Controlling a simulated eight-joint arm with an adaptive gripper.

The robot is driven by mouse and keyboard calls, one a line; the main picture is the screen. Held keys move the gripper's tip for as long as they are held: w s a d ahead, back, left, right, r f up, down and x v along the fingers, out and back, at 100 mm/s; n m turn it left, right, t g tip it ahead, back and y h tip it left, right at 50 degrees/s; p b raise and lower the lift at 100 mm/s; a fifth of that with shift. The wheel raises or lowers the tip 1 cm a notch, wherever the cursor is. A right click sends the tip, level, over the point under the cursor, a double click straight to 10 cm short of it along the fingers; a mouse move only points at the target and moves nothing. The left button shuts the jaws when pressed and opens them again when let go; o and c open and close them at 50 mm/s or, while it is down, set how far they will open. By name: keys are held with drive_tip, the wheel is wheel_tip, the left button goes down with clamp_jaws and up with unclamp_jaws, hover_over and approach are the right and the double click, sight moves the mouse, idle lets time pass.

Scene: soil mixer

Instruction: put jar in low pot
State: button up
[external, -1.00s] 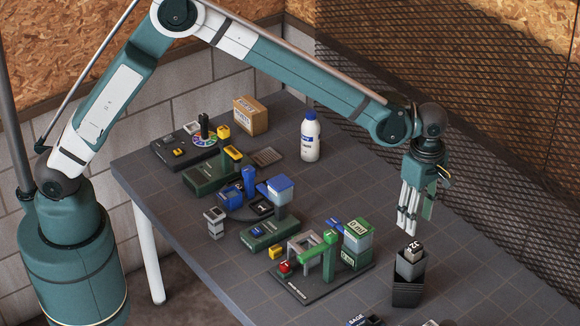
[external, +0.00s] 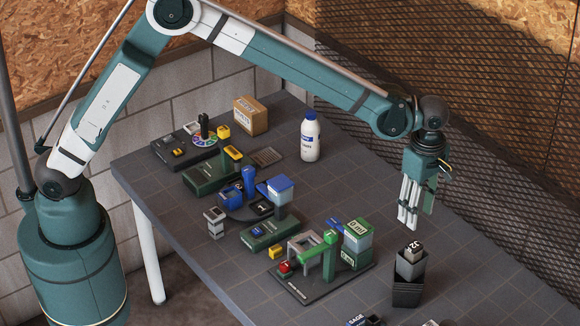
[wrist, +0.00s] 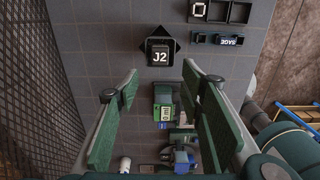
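A jar marked J2 (external: 411,254) is grey with a dark labelled top and stands upright in a black square holder (external: 407,292) near the right side of the table. In the wrist view the jar (wrist: 159,57) is beyond the fingertips, near the upper middle. My gripper (external: 408,225) hangs pointing down above the jar. In the wrist view my gripper (wrist: 161,74) is open, its green pads wide apart with nothing between them. I cannot tell for sure which thing is the low pot.
A green dispenser-like stand (external: 329,255) is left of the jar. A white bottle (external: 310,137) and a cardboard box (external: 250,116) stand farther back. A small box marked SAGE (wrist: 229,40) lies near black open compartments (wrist: 240,12). Mesh fencing (external: 460,120) borders the table's right side.

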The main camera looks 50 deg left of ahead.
drive_tip(key=s+a+r+m+t, duration=0.1)
drive_tip(key=s+a+r+m, duration=0.2)
drive_tip(key=a+r, duration=0.6)
drive_tip(key=s+a+r+m+t+h, duration=0.1)
drive_tip(key=s+a+r+m, duration=0.25)
drive_tip(key=a, duration=0.95)
drive_tip(key=s+a+r+m+t, duration=0.1)
drive_tip(key=s+a+r+m, duration=0.15)
drive_tip(key=a+r, duration=0.65)
drive_tip(key=s+a+f+m+t, duration=0.2)
drive_tip(key=s+a+m, duration=0.2)
drive_tip(key=s+a, duration=0.8)
drive_tip(key=s+a+f+m+t+y, duration=0.1)
drive_tip(key=s+a+m, duration=0.4)
drive_tip(key=s+a, duration=0.7)
drive_tip(key=shift+a+f+t, duration=0.6)
drive_tip(key=shift+a+f, duration=0.05)
drive_tip(key=shift+f, duration=0.3)
